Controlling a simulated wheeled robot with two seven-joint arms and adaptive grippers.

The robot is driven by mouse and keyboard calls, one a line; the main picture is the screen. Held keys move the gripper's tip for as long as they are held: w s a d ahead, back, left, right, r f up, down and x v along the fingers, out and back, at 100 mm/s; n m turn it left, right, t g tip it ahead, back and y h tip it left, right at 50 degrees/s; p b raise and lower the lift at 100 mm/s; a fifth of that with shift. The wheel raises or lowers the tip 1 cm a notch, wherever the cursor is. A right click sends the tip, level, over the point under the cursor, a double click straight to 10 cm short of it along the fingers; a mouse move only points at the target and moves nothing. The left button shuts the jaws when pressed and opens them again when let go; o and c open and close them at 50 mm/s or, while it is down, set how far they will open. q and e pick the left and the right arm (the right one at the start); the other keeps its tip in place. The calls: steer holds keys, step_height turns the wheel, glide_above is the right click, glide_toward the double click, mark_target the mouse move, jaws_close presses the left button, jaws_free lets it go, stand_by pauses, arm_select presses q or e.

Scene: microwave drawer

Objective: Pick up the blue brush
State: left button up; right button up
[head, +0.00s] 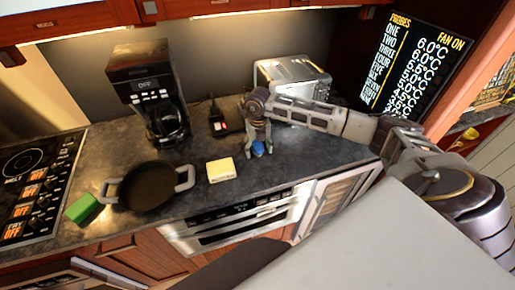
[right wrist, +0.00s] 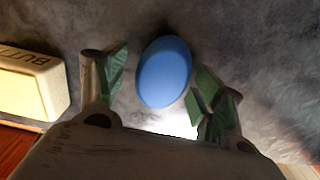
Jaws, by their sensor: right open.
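The blue brush (head: 258,148) is on the dark countertop (head: 300,160), near its front edge, partly hidden by my right gripper in the head view. In the right wrist view the brush (right wrist: 164,72) shows as a smooth blue oval. My right gripper (head: 257,152) points down at it. In the right wrist view the green-padded fingers of the right gripper (right wrist: 158,85) are spread, one on each side of the brush, with the brush between and a little beyond them. A gap shows on the left side; I cannot tell whether the right finger touches it. My left gripper is not in view.
A yellow and white butter box (head: 221,170) lies left of the gripper. A black pan (head: 148,186), a green sponge-like block (head: 82,208), a coffee maker (head: 151,95), a small dark red-lit object (head: 218,122) and a toaster (head: 292,77) stand around. The cooktop (head: 38,185) is far left.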

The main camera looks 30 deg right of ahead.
mark_target(258, 146)
steer(key=shift+c, duration=0.3)
steer(key=c, duration=1.1)
steer(key=shift+r, duration=0.1)
steer(key=shift+r+b, duration=1)
steer(key=shift+r, duration=3.95)
steer(key=o, duration=0.3)
steer(key=shift+c, duration=0.8)
